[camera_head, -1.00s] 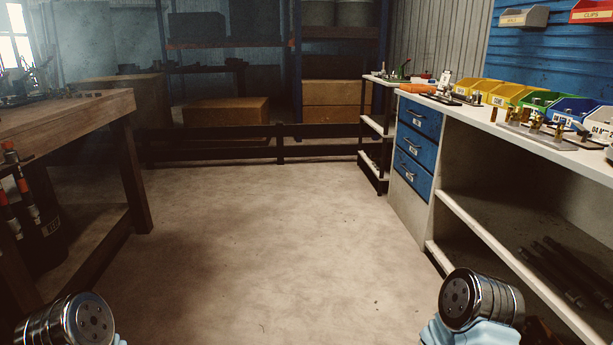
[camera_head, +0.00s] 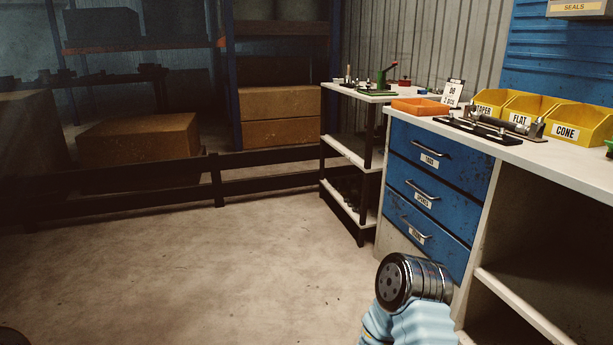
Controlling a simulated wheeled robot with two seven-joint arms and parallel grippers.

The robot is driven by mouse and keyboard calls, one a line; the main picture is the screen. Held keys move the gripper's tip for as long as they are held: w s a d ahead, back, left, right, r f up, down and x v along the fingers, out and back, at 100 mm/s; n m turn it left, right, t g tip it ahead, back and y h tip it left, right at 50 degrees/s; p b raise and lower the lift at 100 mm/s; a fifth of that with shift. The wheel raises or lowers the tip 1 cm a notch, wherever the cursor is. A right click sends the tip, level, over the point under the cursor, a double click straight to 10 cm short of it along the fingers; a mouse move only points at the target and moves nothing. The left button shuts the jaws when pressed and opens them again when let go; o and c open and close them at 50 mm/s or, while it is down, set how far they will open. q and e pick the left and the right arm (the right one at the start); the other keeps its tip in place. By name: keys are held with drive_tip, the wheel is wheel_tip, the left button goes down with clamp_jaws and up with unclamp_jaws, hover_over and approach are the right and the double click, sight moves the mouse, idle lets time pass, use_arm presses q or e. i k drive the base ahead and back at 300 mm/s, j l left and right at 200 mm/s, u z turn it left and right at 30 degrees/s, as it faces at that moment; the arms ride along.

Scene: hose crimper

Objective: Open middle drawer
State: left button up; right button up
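The blue drawer unit stands under the white workbench on the right, with three drawers stacked and all closed. The middle drawer (camera_head: 440,197) has a metal bar handle (camera_head: 419,189) and a small white label below it. The top drawer (camera_head: 452,157) is above it and the bottom drawer (camera_head: 428,233) below it. One of my arms, light blue with a round metal joint, shows at the bottom right in front of the unit, below the drawers. No gripper fingers are visible on either side.
The white benchtop (camera_head: 540,151) carries an orange tray (camera_head: 420,106), yellow bins (camera_head: 580,124) and tools. A shelf rack (camera_head: 346,149) stands left of the drawers. A dark low rail (camera_head: 120,188) crosses the back. The floor (camera_head: 230,275) before the drawers is clear.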

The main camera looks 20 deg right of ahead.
sight(460, 213)
drive_tip(key=i+z, duration=0.2)
drive_tip(key=i, duration=0.25)
drive_tip(key=i+z, duration=0.2)
drive_tip(key=i, duration=0.25)
drive_tip(key=i+j+z, duration=0.25)
drive_tip(key=i, duration=0.2)
drive_tip(key=i+j+z, duration=0.2)
drive_tip(key=i, duration=0.3)
drive_tip(key=l, duration=0.1)
